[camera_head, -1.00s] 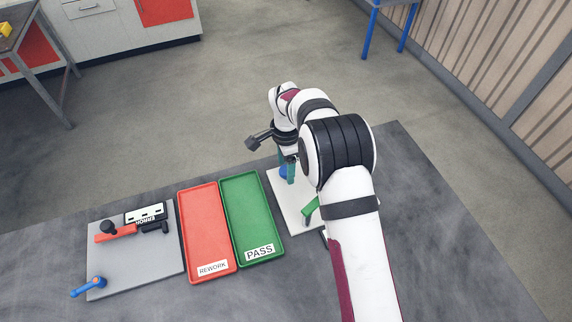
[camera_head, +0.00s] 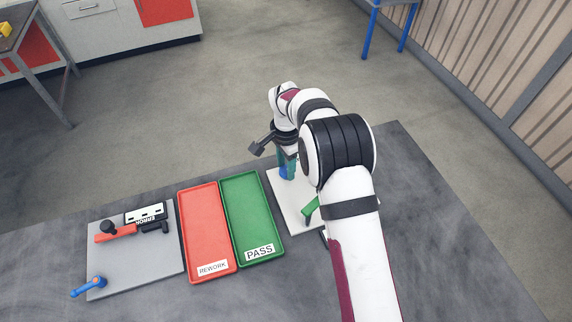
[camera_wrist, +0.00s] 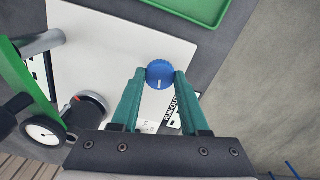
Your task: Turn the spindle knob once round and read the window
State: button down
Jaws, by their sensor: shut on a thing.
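In the wrist view the blue spindle knob (camera_wrist: 160,74) sits between the green fingertips of my gripper (camera_wrist: 160,82), which is shut on its sides. A white mark shows on the knob's face, toward its lower edge. A small white label (camera_wrist: 148,127) with dark print lies below the knob, and a black-and-white plate (camera_wrist: 176,112) with lettering is partly hidden behind the right finger. I cannot read a window. In the head view the knob (camera_head: 284,172) is partly hidden by my gripper at the white base plate (camera_head: 283,203).
A round dial gauge (camera_wrist: 42,130) and a green part (camera_wrist: 22,72) stand left in the wrist view. In the head view, the green PASS tray (camera_head: 252,215), red REWORK tray (camera_head: 207,232) and a grey fixture plate (camera_head: 140,262) lie to the left. The table's right side is clear.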

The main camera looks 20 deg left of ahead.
jog(key=n, duration=0.5)
jog(key=shift+n, duration=0.3)
jog(key=n, duration=1)
jog(key=shift+n, duration=0.4)
jog(key=n, duration=0.4)
jog(key=shift+n, duration=0.7)
jog(key=shift+c, duration=2)
grip_release()
